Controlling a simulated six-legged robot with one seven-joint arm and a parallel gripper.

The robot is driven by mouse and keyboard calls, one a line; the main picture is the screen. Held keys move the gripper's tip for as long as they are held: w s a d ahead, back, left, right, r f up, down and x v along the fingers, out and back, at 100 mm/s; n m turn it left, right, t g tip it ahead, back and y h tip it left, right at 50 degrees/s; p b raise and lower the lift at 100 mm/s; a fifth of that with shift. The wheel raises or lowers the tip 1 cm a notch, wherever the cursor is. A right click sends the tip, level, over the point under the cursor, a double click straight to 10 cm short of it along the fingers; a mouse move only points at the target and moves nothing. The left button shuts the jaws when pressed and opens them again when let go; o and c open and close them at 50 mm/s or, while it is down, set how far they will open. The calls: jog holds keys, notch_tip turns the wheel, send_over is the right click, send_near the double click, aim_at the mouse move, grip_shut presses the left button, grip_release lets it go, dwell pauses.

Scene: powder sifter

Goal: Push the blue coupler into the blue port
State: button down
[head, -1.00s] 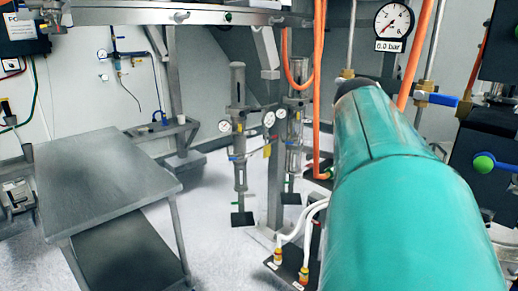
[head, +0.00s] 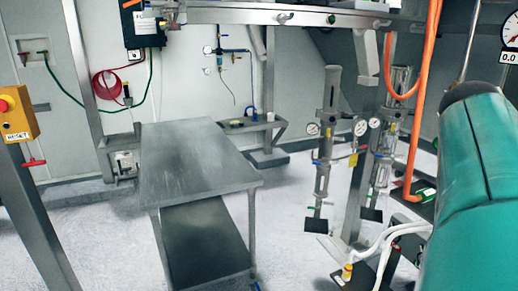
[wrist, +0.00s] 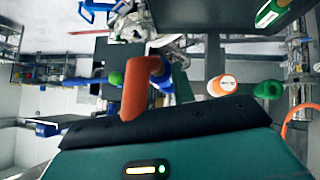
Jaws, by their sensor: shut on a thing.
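In the wrist view, the teal and black body of my gripper (wrist: 150,122) fills the bottom edge. An orange hose-like piece (wrist: 134,88) rises just beyond its black edge. A blue coupler (wrist: 160,72) shows at the upper right of that piece, held in my gripper. The fingertips are mostly hidden. I cannot pick out the blue port with certainty in either view. In the head view, my teal arm covers the lower right, and my gripper is not seen there.
A grey steel table (head: 195,160) stands left of centre. Steel columns with gauges (head: 326,145) and an orange hose (head: 413,120) are at the right. A yellow button box (head: 15,115) is at the left edge. White hoses (head: 385,245) lie low at the right.

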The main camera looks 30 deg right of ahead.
jog(key=shift+s+d, duration=0.15)
jog(key=shift+d, duration=2.6)
jog(key=shift+d, duration=0.2)
jog(key=c, duration=1.1)
grip_release()
